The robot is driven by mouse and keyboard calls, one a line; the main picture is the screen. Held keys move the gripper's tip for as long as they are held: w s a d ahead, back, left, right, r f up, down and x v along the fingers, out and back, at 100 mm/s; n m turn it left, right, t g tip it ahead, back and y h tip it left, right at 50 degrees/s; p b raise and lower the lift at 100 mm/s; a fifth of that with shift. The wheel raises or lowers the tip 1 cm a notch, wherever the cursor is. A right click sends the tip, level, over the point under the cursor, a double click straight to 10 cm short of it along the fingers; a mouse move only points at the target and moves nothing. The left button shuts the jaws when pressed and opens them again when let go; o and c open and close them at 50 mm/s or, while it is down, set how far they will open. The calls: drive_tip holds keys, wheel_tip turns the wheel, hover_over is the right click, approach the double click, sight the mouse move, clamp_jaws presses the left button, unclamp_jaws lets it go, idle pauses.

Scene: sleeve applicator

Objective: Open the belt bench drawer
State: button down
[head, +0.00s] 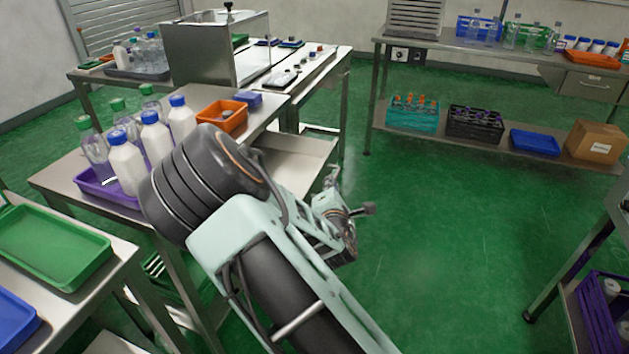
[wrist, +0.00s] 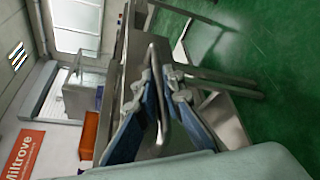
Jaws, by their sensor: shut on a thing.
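The belt bench (head: 62,172) stands at the left in the head view, with bottles and bins on top. Its drawer (head: 293,158) stands out from the bench's right side, its grey inside partly in view. My arm hides part of it. My gripper (head: 335,185) is at the drawer's front end. In the wrist view, my gripper's blue fingers (wrist: 157,82) lie on either side of the grey drawer handle (wrist: 161,50) and are shut on it. My own arm link covers the bottom of the wrist view.
An orange bin (head: 223,115) and a purple tray (head: 92,186) of bottles stand on the bench. A green tray (head: 50,245) lies on a table at the lower left. Open green floor (head: 430,240) lies right of my gripper. A rack (head: 590,225) stands at the far right.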

drive_tip(key=shift+s+d, duration=0.3)
drive_tip(key=shift+d, duration=0.45)
drive_tip(key=shift+s+d, duration=0.25)
drive_tip(key=shift+d, duration=0.45)
drive_tip(key=c, duration=2.3)
unclamp_jaws()
drive_tip(key=v, duration=0.7)
drive_tip(key=shift+s, duration=0.25)
drive_tip(key=shift+r, duration=0.1)
